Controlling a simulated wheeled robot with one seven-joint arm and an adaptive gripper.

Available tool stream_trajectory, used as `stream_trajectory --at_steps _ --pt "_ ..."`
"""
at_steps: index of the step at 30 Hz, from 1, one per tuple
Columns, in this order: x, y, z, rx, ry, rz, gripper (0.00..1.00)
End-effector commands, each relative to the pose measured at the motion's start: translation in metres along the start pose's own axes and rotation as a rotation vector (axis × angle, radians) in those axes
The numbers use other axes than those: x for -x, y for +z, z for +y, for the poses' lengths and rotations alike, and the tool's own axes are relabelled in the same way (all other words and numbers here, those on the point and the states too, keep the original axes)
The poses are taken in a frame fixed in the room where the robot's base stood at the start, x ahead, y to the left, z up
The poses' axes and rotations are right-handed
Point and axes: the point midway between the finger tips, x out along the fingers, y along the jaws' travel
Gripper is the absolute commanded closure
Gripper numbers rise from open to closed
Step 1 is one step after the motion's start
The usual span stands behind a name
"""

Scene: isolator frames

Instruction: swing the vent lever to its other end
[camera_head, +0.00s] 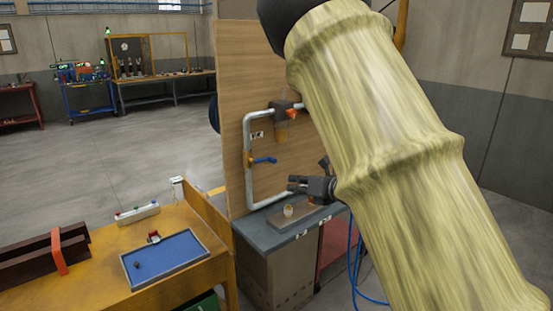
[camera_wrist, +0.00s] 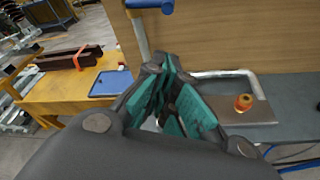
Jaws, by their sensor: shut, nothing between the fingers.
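A lever with a blue handle (camera_head: 264,160) sits on the left upright of a grey pipe loop (camera_head: 248,190) on the wooden panel (camera_head: 232,110). Its handle points right, about level. Its blue part also shows at the top edge of the wrist view (camera_wrist: 152,4). My gripper (camera_head: 292,184) is below and to the right of the blue lever, apart from it, in front of the panel. Its teal-padded fingers (camera_wrist: 166,62) are shut with nothing held. A valve body with a red-orange part (camera_head: 291,114) is on the upper pipe. I cannot read the label beside the pipe.
A grey bench top (camera_head: 258,232) below the panel bears a flat plate (camera_head: 278,222) with a small orange-topped object (camera_wrist: 243,102). At left is a wooden table (camera_head: 120,290) with a blue tray (camera_head: 165,262). Blue hoses (camera_head: 356,262) hang at right.

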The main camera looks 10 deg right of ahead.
Motion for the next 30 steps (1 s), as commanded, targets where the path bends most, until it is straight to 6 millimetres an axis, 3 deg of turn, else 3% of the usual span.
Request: stream_trajectory --at_steps 11,29,30 --pt "-0.008 -0.006 0.001 0.116 0.0 0.038 1.0" --pt "-0.101 -0.007 0.001 0.113 0.001 0.036 1.0" --pt "-0.097 0.004 0.002 0.113 -0.001 0.033 1.0"
